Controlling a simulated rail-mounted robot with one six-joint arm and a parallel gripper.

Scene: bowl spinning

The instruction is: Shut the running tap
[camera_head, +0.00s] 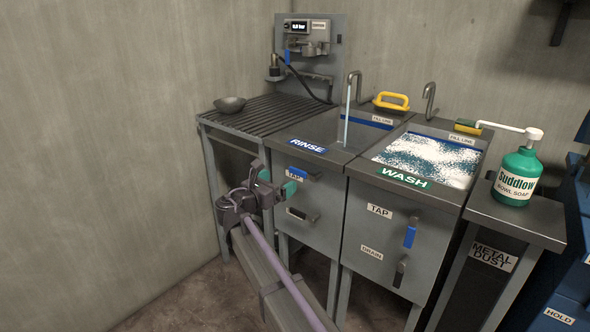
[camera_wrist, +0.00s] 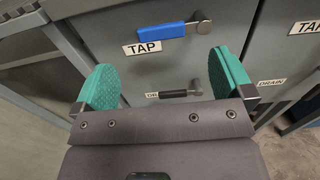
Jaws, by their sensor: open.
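Water runs in a thin stream (camera_head: 346,118) from the hooked spout (camera_head: 353,80) into the RINSE basin (camera_head: 328,126). The blue tap lever (camera_head: 301,174) on the RINSE cabinet lies level, beside its TAP label. In the wrist view this blue lever (camera_wrist: 161,31) lies level, ahead of my gripper (camera_wrist: 166,82). A black drain lever (camera_wrist: 172,93) lies level below it, between the teal fingers in the picture. My gripper (camera_head: 277,182) is open and empty in front of the RINSE cabinet, apart from the blue lever.
The WASH cabinet at right has a blue lever (camera_head: 409,236) hanging down and a foamy basin (camera_head: 428,155). A green soap bottle (camera_head: 517,178) stands further right. A bowl (camera_head: 230,104) rests on the slatted drainboard (camera_head: 262,117). A yellow-handled tool (camera_head: 391,101) sits behind the basins.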

